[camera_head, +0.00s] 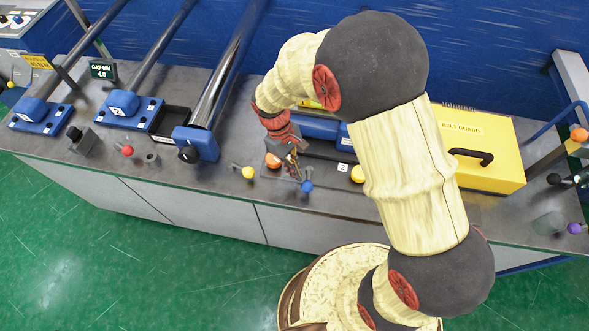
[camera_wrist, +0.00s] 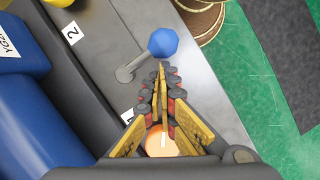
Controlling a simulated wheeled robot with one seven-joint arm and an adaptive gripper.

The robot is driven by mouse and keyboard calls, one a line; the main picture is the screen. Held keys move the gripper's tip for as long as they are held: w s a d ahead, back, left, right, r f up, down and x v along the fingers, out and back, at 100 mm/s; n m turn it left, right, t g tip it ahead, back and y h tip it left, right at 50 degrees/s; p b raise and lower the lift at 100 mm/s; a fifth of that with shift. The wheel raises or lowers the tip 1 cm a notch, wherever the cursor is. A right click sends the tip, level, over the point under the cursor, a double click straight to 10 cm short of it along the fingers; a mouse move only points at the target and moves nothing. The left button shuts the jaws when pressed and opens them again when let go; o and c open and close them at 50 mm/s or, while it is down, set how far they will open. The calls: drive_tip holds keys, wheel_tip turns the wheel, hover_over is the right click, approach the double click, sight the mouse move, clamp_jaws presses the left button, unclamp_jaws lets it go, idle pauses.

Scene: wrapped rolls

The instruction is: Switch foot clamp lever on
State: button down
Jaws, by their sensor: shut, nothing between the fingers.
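A lever with a blue knob (camera_head: 307,187) stands at the front of the bench. In the wrist view its blue knob (camera_wrist: 163,42) sits on a short grey arm (camera_wrist: 134,66) that runs down-left to its pivot. My gripper (camera_head: 297,178) is shut and empty, just left of the blue knob. In the wrist view the tips of my gripper (camera_wrist: 161,68) are just below the knob; I cannot tell whether they touch it. Other levers have a yellow knob (camera_head: 248,172) and a red knob (camera_head: 127,150). No label readable here names the foot clamp lever.
A lit orange button (camera_wrist: 158,142) lies under my fingers. A yellow belt guard (camera_head: 485,150) stands at the right. Blue roller supports (camera_head: 200,142) stand at the left. Green floor lies in front.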

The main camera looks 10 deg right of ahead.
sight(308, 181)
drive_tip(key=shift+s+d+n+p, duration=0.2)
drive_tip(key=shift+s+n+p, duration=0.25)
drive_tip(key=shift+n, duration=0.45)
drive_tip(key=shift+s+d+r+n+t+h+p, duration=0.1)
drive_tip(key=shift+s+d+n+t+h+p, duration=0.1)
drive_tip(key=shift+n+t+h+p, duration=0.35)
drive_tip(key=n+p, duration=0.1)
drive_tip(key=n, duration=0.1)
drive_tip(key=s+d+n+p, duration=0.1)
drive_tip(key=n, duration=0.1)
drive_tip(key=shift+s+d+t, duration=0.1)
drive_tip(key=shift+d+t, duration=0.05)
drive_tip(key=shift+t, duration=0.2)
drive_tip(key=shift+s+d+n+t+p, duration=0.25)
drive_tip(key=shift+d+n+t+p, duration=0.25)
drive_tip(key=shift+n, duration=0.75)
drive_tip(key=n, duration=0.1)
drive_tip(key=d+n+p, duration=0.1)
drive_tip(key=shift+s+d+n+t, duration=0.1)
drive_tip(key=shift+d+n+t, duration=0.2)
drive_tip(key=shift+n+t, duration=0.1)
drive_tip(key=shift+d, duration=0.4)
